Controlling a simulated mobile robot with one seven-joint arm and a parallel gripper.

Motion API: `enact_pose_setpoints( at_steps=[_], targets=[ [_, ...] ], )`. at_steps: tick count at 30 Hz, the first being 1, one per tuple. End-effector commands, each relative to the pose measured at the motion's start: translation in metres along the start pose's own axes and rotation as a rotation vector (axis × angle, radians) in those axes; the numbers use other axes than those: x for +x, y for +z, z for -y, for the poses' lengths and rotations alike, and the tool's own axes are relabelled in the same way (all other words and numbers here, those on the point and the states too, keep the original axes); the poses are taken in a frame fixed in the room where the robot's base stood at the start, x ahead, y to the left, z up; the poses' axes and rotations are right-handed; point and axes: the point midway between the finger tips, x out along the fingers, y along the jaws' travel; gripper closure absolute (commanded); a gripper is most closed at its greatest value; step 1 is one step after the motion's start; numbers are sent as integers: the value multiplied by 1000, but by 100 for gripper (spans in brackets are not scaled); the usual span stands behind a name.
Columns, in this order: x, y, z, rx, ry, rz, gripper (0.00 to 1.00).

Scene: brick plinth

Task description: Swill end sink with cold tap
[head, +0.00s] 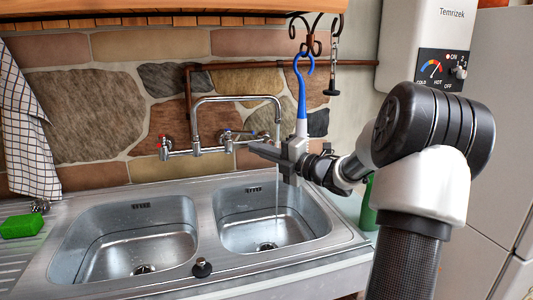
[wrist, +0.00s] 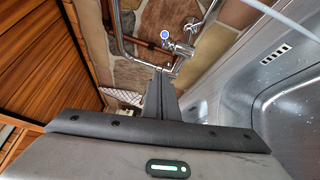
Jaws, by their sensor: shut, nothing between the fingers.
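A steel mixer tap (head: 236,98) stands against the stone wall, its spout over the right sink basin (head: 310,222). A thin stream of water (head: 277,195) falls from the spout into this basin. The cold tap (head: 227,138), right of the spout's base, is partly hidden near my gripper; its blue-marked end shows in the wrist view (wrist: 165,36). The red-marked hot tap (head: 163,143) is on the left. My gripper (head: 254,147) is shut and empty, pointing left just beside the cold tap. In the wrist view its fingers (wrist: 160,78) are together; contact with the tap is unclear.
The left basin (head: 68,245) is empty, with a black plug (head: 202,267) on the front rim. A green sponge (head: 22,225) lies on the drainer. A blue-handled brush (head: 301,90) hangs from a hook close to my gripper. A green bottle (head: 368,205) stands right of the sink.

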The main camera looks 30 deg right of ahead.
Motion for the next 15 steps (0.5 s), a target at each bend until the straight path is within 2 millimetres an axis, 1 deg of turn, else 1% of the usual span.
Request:
enact_pose_setpoints(
  at_steps=[1,7,10,15],
  targets=[
    [12,-1,1,2,3,-3,100],
    [54,-1,1,2,3,-1,100],
    [56,18,0,0,3,3,100],
    [61,34,0,1,2,1,100]
  ],
)
